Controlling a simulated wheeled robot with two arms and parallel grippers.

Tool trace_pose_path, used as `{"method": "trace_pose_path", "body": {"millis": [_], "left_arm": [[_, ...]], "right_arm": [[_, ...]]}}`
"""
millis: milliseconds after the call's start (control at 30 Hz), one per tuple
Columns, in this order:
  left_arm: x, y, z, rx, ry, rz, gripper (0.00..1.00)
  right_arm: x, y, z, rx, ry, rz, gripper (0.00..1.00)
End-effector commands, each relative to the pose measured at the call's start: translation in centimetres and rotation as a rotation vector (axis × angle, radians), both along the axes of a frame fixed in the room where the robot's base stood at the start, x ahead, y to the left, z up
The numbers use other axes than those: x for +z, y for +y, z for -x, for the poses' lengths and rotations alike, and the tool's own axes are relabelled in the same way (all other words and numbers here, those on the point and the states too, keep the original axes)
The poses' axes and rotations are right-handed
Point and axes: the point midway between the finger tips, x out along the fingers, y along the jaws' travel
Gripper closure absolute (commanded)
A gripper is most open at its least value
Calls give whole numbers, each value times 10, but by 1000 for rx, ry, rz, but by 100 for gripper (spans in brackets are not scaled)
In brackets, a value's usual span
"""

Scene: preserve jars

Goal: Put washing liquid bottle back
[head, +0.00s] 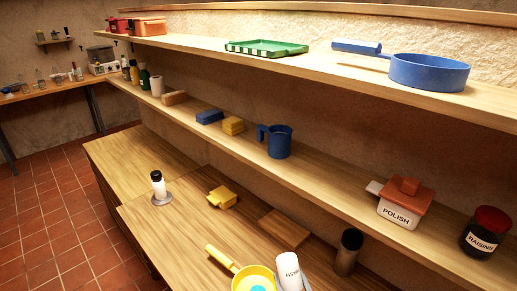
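A white bottle (289,272) with dark lettering that seems to read WASH is at the bottom edge of the head view. It looks tilted, and its lower part is cut off by the frame. It is beside a yellow pan (262,271) with something light blue in it; I cannot tell if they touch. Several bottles, one of them dark green (144,79), stand at the far left end of the middle shelf (335,171). Neither of my grippers is in view.
On the counter (165,234) are a white bottle with black cap (158,187), a yellow block-like item (223,196), a board (284,228) and a dark cylinder (348,252). The shelf holds a blue mug (279,142), POLISH box (397,208) and RAISINS jar (484,238), with gaps between.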

Motion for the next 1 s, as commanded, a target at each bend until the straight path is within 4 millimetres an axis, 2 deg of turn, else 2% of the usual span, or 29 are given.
{"method": "trace_pose_path", "body": {"millis": [33,100,200,333,467,1000], "left_arm": [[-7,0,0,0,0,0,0],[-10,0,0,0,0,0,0],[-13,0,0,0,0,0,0],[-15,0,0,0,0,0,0],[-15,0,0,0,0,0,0],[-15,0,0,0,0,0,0]], "right_arm": [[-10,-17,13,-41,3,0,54],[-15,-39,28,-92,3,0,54],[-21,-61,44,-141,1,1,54],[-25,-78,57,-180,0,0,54],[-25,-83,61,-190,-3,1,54],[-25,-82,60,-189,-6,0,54]]}}
